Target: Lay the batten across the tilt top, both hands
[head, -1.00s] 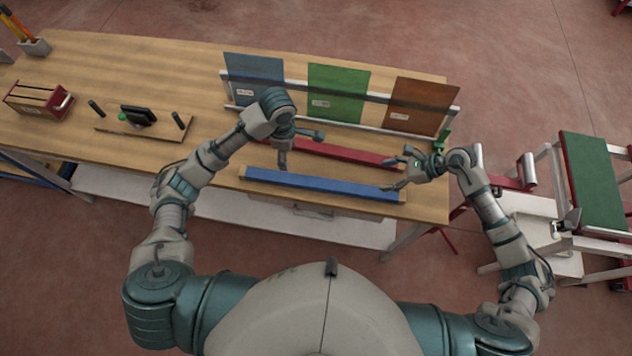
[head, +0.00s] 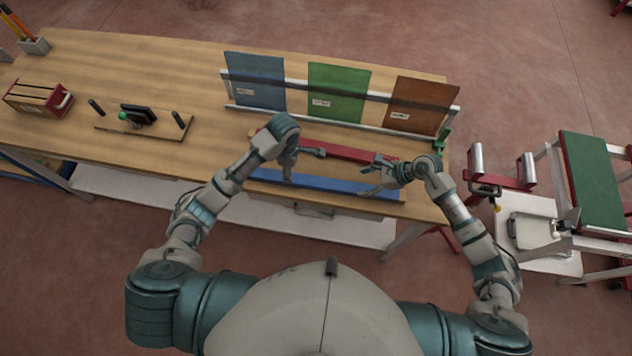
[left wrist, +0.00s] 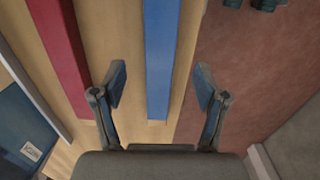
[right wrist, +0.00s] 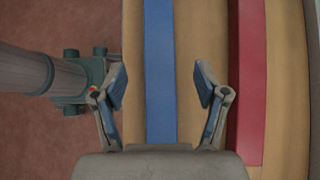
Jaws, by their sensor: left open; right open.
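A long blue batten (head: 332,184) lies along the front edge of the wooden bench. A red batten (head: 345,152) lies parallel behind it. My left gripper (head: 304,167) is open over the left part of the blue batten; in the left wrist view the blue batten (left wrist: 159,60) runs between its spread fingers. My right gripper (head: 374,177) is open over the right part; in the right wrist view the blue batten (right wrist: 159,70) also runs between the fingers. Neither gripper holds it. A green-topped stand (head: 592,180), perhaps the tilt top, is at the right.
A rack with blue, green (head: 336,92) and brown panels stands behind the battens. A small green clamp-like part (head: 443,140) is at the bench's right end. A red box (head: 38,98) is far left.

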